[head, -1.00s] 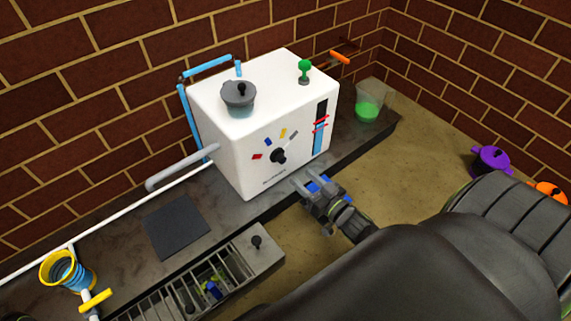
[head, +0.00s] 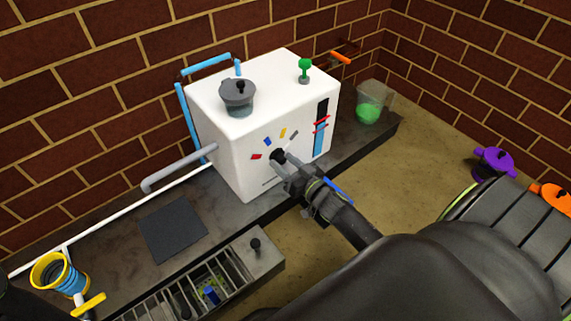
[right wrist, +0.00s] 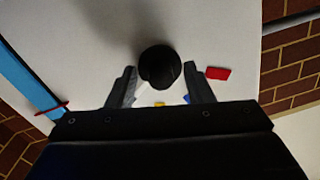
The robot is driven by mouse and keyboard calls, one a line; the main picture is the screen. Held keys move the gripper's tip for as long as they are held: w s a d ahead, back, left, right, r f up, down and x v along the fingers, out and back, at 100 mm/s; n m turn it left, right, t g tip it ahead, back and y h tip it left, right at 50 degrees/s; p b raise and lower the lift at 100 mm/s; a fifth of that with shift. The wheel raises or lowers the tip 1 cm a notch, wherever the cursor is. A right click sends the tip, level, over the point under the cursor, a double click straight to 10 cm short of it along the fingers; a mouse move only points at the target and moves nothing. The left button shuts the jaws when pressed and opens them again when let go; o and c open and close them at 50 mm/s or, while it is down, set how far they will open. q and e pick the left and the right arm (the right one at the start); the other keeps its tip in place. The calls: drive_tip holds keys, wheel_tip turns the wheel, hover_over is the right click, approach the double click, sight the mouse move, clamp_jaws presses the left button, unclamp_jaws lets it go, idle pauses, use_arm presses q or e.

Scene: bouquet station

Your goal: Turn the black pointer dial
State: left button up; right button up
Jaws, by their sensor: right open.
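The black pointer dial (head: 277,156) is on the front face of the white machine (head: 236,172). My right gripper (head: 281,166) is at the dial in the head view and partly covers it. In the right wrist view the dial (right wrist: 160,64) shows as a dark round knob. The right gripper (right wrist: 161,80) is open there, with one finger on each side of the dial and gaps between. I cannot tell which way the pointer faces. My left gripper is not in view.
Coloured marks ring the dial, among them a red one (head: 256,156) and a yellow one (head: 283,132). A blue gauge with red bands (head: 320,133) is to the right on the same face. A grey-lidded pot (head: 238,94) and green knob (head: 305,66) are on top.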

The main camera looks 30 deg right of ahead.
drive_tip(key=c, duration=1)
